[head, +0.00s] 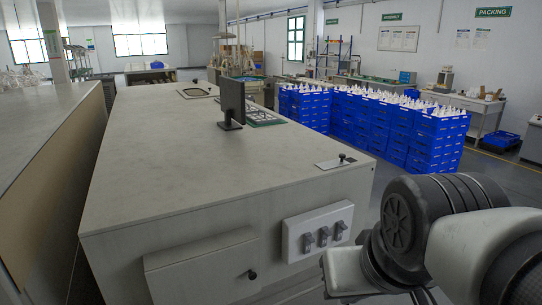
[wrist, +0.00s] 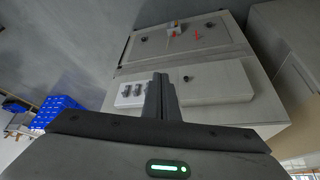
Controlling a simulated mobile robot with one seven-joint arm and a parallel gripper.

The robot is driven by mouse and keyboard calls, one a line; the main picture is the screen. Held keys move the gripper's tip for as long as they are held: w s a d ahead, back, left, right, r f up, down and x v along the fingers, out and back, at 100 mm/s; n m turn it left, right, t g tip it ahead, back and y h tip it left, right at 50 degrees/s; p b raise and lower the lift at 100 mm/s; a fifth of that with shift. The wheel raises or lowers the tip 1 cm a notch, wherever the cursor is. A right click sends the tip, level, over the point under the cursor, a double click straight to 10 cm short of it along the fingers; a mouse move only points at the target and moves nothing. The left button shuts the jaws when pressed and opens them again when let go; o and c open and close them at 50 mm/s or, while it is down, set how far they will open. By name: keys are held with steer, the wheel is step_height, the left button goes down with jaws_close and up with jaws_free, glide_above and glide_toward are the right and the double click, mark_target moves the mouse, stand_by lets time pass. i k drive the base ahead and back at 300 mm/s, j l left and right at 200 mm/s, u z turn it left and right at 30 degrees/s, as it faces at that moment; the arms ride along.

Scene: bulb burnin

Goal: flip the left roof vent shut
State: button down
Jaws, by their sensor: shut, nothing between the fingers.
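The pale grey cabinet (head: 150,150) fills the middle of the head view, its flat roof seen from above. A dark flat panel (head: 232,100) stands upright on the roof, beside a framed grid opening (head: 266,113). A dark-rimmed rectangular piece (head: 195,93) lies farther back to the left. I cannot tell for sure which is the left roof vent. My gripper (wrist: 161,82) is shut and empty in the wrist view, pointing towards the cabinet front, apart from the roof pieces. The roof is not clearly visible there.
The cabinet front carries a white switch box (head: 318,232) and a door with a knob (head: 205,268). A small plate with a black knob (head: 342,161) sits at the roof's right edge. Stacked blue crates (head: 420,135) stand right of the cabinet. A long bench (head: 45,125) runs along the left.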

mark_target(332, 164)
steer(key=i+l, duration=0.95)
steer(key=i, duration=0.15)
